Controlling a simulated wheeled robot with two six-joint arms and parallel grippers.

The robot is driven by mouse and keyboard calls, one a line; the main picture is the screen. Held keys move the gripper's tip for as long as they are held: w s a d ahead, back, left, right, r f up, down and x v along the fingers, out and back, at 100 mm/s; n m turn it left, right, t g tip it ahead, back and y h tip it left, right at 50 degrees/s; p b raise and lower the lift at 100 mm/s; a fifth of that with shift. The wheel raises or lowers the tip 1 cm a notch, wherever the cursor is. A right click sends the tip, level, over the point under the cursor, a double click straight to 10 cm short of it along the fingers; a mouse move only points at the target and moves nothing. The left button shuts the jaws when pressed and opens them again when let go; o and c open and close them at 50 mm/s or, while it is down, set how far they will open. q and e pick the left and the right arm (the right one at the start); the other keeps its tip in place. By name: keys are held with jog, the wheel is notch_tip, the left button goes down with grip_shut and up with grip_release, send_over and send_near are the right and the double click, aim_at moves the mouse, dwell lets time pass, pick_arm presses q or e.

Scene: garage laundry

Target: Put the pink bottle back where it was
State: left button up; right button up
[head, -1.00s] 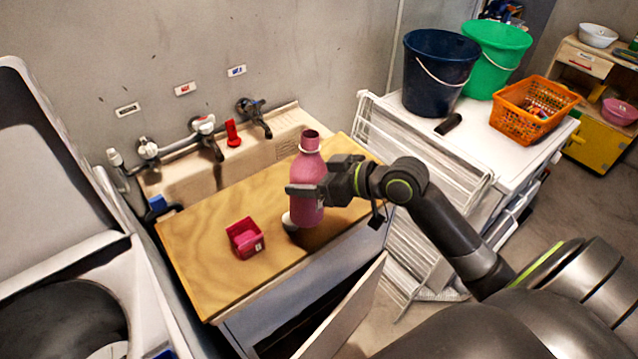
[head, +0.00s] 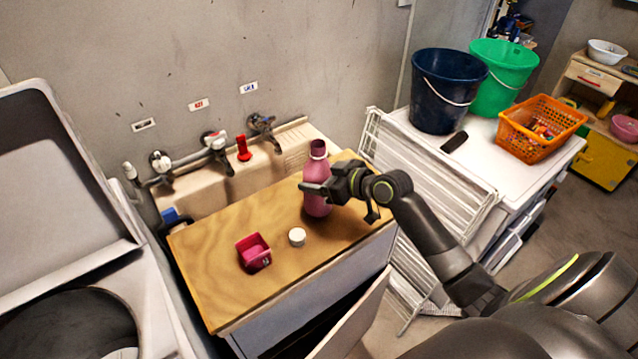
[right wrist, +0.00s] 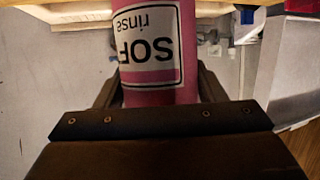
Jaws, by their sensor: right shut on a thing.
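The pink bottle (head: 317,175) is upright over the back right part of the wooden board (head: 210,255), near the sink edge. I cannot tell whether its base touches the board. My right gripper (head: 318,188) is shut around the bottle's body, reaching in from the right. In the right wrist view the bottle (right wrist: 152,50) stands between the fingers, with its white "rinse" label upside down. My left gripper is not in view.
A white round cap (head: 297,237) and a small crimson box (head: 254,252) are on the board in front of the bottle. The sink (head: 205,185) with taps and a red item (head: 243,150) is behind. A white rack (head: 425,165) stands right.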

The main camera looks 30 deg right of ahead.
notch_tip(320, 180, down, 2)
jog(key=shift+f, duration=0.1)
jog(key=shift+f, duration=0.1)
jog(key=o, duration=1.4)
